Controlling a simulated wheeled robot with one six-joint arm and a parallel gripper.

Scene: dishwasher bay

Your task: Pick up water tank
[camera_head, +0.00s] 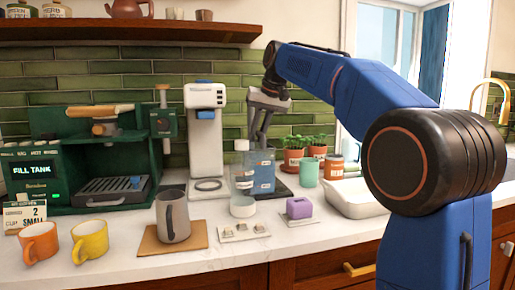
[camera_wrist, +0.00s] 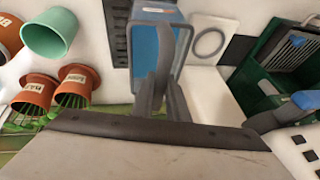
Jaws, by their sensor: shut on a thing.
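The water tank (camera_head: 264,174) is a clear, bluish container at the back of the counter, right of the white machine. It looks upright. A clear bottle in front hides part of its left side. My gripper (camera_head: 262,138) reaches down from above and is shut on the top of the tank. In the wrist view my gripper's fingers (camera_wrist: 160,88) close at the tank (camera_wrist: 150,42), which shows blue inside a grey rim. I cannot tell whether the tank's bottom touches the dark tray (camera_head: 284,188) beneath it.
The clear bottle (camera_head: 242,170) stands close in front. The white machine (camera_head: 206,135) is left, potted plants (camera_head: 293,158) and a green cup (camera_head: 309,172) are right. A purple object (camera_head: 299,207), grey pitcher (camera_head: 173,217) and green coffee machine (camera_head: 60,165) are on the counter. A shelf (camera_head: 130,30) hangs above left.

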